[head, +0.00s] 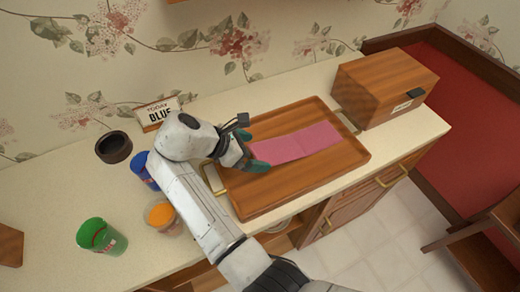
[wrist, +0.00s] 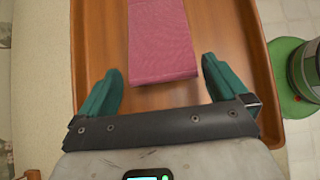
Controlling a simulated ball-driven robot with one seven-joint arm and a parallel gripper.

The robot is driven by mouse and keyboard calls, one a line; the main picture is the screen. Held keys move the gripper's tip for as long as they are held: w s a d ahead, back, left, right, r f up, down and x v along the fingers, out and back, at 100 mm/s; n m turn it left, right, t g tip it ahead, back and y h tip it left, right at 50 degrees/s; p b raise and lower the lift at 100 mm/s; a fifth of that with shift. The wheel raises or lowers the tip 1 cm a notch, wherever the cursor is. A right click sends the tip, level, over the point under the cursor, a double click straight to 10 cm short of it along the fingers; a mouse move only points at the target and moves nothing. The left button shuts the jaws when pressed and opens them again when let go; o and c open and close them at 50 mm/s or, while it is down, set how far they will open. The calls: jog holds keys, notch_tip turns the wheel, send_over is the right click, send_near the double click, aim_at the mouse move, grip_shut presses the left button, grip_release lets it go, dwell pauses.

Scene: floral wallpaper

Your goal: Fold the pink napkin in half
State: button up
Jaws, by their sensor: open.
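The pink napkin (head: 300,144) lies flat as a long narrow strip on a wooden tray (head: 270,203) on the counter. In the wrist view the napkin (wrist: 161,40) runs away from me, and its near edge lies just beyond and between my fingertips. My gripper (head: 252,155) is over the left part of the tray, at the napkin's left end. In the wrist view my gripper (wrist: 160,82) has its two green fingers spread wide, with nothing held between them.
A wooden box (head: 385,85) stands right of the tray. On the left are a dark round bowl (head: 114,148), a blue cup (head: 145,172), a cup with orange contents (head: 162,217) and a green cup (head: 100,237).

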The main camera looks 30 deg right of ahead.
aim_at(263, 154)
jog(key=shift+x, duration=1.75)
jog(key=shift+c, duration=0.4)
jog(key=shift+c, duration=0.9)
jog(key=shift+r, duration=0.1)
